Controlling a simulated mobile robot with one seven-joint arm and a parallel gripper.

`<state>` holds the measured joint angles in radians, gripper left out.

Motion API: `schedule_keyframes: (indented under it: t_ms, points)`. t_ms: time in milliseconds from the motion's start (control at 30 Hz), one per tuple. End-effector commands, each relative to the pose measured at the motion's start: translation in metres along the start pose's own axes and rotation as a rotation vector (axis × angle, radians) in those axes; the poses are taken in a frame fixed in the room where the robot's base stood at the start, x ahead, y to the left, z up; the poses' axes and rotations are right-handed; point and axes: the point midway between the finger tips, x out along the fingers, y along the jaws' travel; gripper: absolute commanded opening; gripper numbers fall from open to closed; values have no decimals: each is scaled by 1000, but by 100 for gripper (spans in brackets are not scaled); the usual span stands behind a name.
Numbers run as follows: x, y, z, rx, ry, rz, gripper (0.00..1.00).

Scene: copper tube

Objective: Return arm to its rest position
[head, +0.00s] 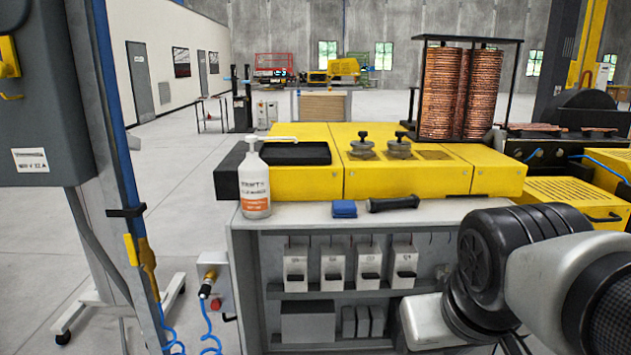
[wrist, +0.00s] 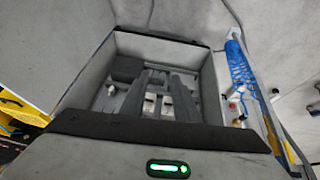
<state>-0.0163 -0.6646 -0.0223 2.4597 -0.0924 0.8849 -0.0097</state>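My arm (head: 545,265) reaches in from the right edge of the head view, in front of the right part of the workbench. Its gripper cannot be made out there. In the wrist view two dark grey fingers of my gripper (wrist: 159,76) show in the middle, with a gap between them and nothing seen held. How high the fingers are above the tray is hard to tell.
The grey workbench (head: 290,225) carries a white pump bottle (head: 254,190), a blue block (head: 344,209), a black-handled tool (head: 393,203) and a yellow unit (head: 405,178). Copper tubes (head: 457,95) stand in a rack behind. A blue post (head: 120,150) with hoses is left.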

Motion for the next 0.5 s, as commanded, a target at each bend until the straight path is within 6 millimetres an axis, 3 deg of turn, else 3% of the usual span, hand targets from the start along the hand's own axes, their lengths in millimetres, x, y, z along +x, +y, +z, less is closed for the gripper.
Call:
schedule_keyframes:
  t_ms: [100,500]
  points:
    - [-12,-20,16,67,38,-62,28]
    - [-104,-11,-32,63,30,-60,28]
